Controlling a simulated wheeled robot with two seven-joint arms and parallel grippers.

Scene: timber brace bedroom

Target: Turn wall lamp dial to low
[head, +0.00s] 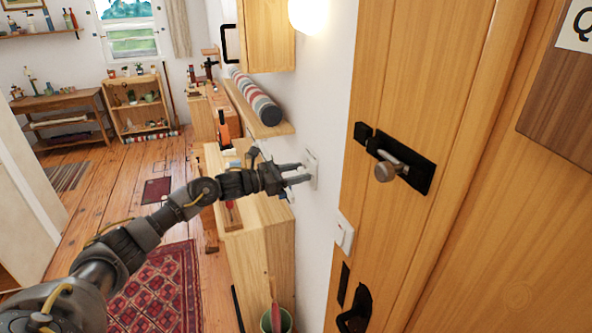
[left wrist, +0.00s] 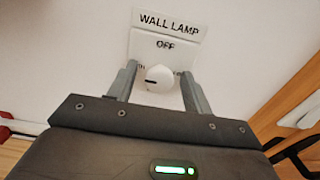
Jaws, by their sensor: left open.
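The wall lamp dial (left wrist: 159,78) is a round white knob on a white plate, with a dark mark at its left side. The plate (left wrist: 165,46) reads "OFF" above the dial, under a label reading "WALL LAMP" (left wrist: 169,23). In the head view the plate (head: 311,166) is on the white wall, left of the wooden door. My left gripper (left wrist: 158,82) is open, with one finger on each side of the dial; I cannot tell whether they touch it. It also shows at the plate in the head view (head: 299,174). My right gripper is not in view.
A glowing round lamp (head: 308,14) is at the top. Below the plate stands a wooden cabinet (head: 262,245). A shelf with a striped roll (head: 256,98) is above my gripper. A second white switch (head: 344,233) and a door with a black latch (head: 405,168) are at right.

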